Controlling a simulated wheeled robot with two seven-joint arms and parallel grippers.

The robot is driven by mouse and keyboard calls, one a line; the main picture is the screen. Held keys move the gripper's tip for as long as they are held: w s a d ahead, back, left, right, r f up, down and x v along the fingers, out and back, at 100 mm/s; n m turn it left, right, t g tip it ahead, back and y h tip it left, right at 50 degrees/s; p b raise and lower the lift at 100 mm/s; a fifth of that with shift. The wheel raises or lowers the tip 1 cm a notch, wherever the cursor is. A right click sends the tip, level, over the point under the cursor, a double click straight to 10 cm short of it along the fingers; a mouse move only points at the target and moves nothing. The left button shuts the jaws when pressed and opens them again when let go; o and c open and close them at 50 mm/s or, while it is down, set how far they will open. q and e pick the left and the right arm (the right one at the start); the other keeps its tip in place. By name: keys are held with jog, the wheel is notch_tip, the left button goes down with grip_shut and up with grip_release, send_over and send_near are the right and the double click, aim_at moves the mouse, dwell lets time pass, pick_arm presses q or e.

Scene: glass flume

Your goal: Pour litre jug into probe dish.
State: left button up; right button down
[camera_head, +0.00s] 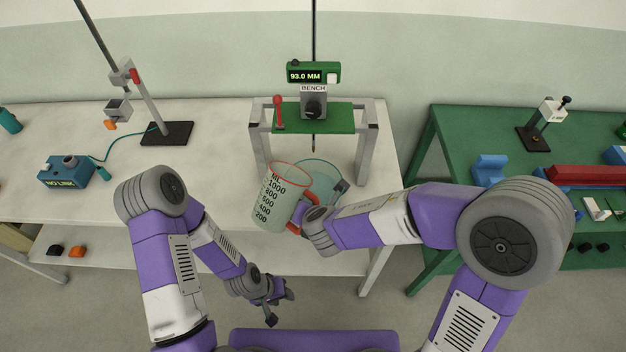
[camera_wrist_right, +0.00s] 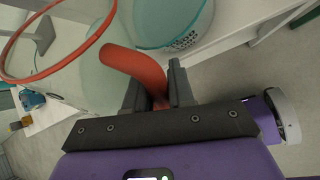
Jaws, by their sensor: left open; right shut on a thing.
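The litre jug (camera_head: 277,200) is a clear measuring jug with black marks, a red rim and a red handle. It is nearly upright, tilted a little, in front of the probe dish. My right gripper (camera_head: 308,219) is shut on its red handle (camera_wrist_right: 143,70), which shows between the fingers in the right wrist view. The probe dish (camera_head: 326,171) is a clear round bowl under the green gauge stand, partly hidden by the jug and my right arm. It also shows in the right wrist view (camera_wrist_right: 165,25). My left gripper (camera_head: 279,303) is open and empty, low in front of the table.
The gauge stand (camera_head: 313,119) reads 93.0 MM, and its probe hangs above the dish. A teal box (camera_head: 65,171) and a clamp stand (camera_head: 166,133) are at left on the white table (camera_head: 215,160). A green bench (camera_head: 450,128) stands at right.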

jog(key=shift+f, duration=0.1)
jog(key=shift+w+d+f+g+y+p, duration=0.1)
jog(key=shift+f+g+y+p, duration=0.05)
jog(key=shift+g+y+p, duration=0.15)
jog(key=shift+f, duration=0.15)
dwell(0.4)
